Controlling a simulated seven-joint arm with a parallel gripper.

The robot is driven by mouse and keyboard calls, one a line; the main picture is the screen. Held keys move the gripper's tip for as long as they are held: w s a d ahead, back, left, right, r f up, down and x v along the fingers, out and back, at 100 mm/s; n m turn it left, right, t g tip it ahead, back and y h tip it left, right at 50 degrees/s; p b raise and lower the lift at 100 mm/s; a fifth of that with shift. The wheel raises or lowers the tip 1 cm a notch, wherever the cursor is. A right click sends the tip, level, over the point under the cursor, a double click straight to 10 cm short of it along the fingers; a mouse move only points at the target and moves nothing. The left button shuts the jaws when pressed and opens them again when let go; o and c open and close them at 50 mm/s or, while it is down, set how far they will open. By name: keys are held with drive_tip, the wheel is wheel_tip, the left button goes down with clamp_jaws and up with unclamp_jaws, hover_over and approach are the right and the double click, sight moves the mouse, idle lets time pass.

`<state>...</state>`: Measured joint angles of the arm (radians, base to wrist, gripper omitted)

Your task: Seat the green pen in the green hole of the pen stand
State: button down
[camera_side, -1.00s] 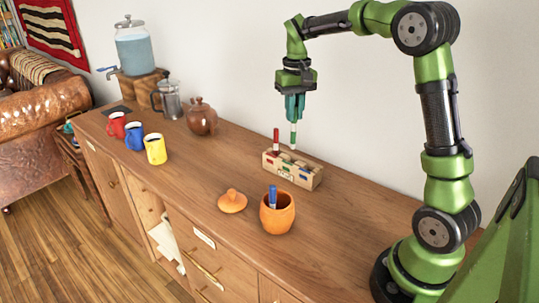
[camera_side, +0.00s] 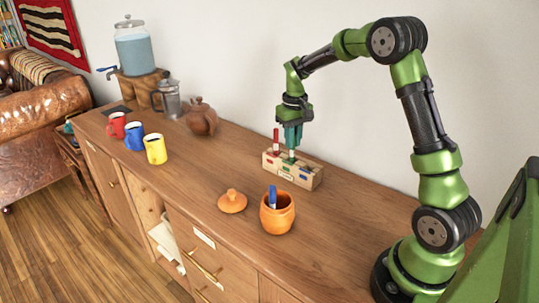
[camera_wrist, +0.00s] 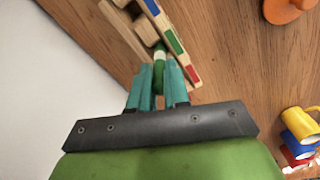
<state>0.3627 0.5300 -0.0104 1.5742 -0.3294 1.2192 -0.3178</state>
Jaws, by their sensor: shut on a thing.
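The wooden pen stand (camera_side: 306,179) is on the cabinet top, with red, green and blue labels on its front. It also shows in the wrist view (camera_wrist: 118,22). My gripper (camera_side: 292,146) is above the stand's middle, shut on the green pen (camera_side: 291,155). The pen is upright, its lower end at the stand's middle, beside the green label in the wrist view (camera_wrist: 159,58). Whether its tip is inside the green hole cannot be told; the hole is hidden. The red pen (camera_side: 276,140) stands upright at the stand's left end.
An orange pot (camera_side: 278,217) holding a blue pen (camera_side: 272,194) stands in front of the stand, with its lid (camera_side: 232,201) to the left. Red, blue and yellow mugs (camera_side: 155,149), a brown teapot (camera_side: 201,118) and a French press are farther left. The wall is close behind.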

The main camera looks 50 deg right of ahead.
drive_tip(key=shift+f, duration=0.2)
drive_tip(key=c, duration=1.1)
unclamp_jaws()
wheel_tip(320, 180, up, 12)
drive_tip(key=s+a+r+t, duration=0.2)
drive_tip(key=s+a+r, duration=0.15)
drive_tip(key=a, duration=0.25)
drive_tip(key=s+a+r+t, duration=0.2)
drive_tip(key=s+a, duration=0.3)
drive_tip(key=a, duration=0.1)
drive_tip(key=s+a+f+t+y, duration=0.2)
drive_tip(key=s+a+f+t, duration=0.1)
drive_tip(key=s+a, duration=0.5)
drive_tip(key=shift+s+f+n, duration=0.15)
drive_tip(key=shift+s+n, duration=0.15)
drive_tip(key=shift+s, duration=1.15)
